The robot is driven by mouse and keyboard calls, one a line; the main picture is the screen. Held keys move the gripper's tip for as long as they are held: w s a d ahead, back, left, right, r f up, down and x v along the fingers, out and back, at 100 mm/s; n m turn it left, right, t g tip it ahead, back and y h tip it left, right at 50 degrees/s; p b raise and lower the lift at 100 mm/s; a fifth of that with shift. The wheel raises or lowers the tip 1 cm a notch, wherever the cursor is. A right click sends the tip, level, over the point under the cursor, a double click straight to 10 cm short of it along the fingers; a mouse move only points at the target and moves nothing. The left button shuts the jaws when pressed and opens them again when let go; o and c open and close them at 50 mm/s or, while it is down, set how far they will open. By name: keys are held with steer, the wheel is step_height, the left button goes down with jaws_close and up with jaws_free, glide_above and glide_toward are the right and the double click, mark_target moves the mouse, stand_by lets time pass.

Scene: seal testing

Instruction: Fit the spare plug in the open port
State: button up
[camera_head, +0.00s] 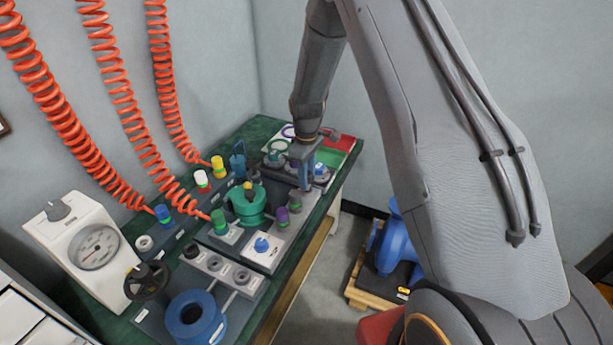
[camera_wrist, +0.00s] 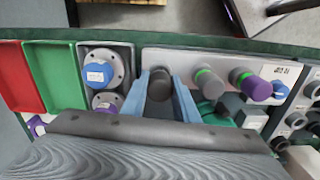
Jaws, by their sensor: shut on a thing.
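My gripper (camera_head: 306,186) points down at the far end of a pale port block (camera_head: 262,260) on the bench. In the wrist view its two blue fingers (camera_wrist: 160,80) close around a dark grey plug (camera_wrist: 160,86). The plug is at the block, in line with the other plugs; its lower end is hidden, so I cannot tell whether it is seated in a port. Beside it stand a grey plug (camera_wrist: 208,84) with a green ring and a purple-capped plug (camera_wrist: 255,87) with a green ring. A blue knob (camera_head: 261,244) sits at the block's near end.
A blue-capped round flange (camera_wrist: 102,72) is close left of the fingers in the wrist view. A red tray (camera_wrist: 20,80) and a green tray (camera_wrist: 55,75) lie farther left. A green valve body (camera_head: 250,205) stands behind the plugs. Orange coiled hoses (camera_head: 115,90) hang at left.

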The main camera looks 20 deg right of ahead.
steer(key=shift+f+b, duration=0.3)
steer(key=shift+f, duration=0.4)
steer(key=o, duration=1.2)
step_height(320, 180, up, 7)
steer(key=shift+b, duration=0.5)
steer(key=shift+r, duration=0.4)
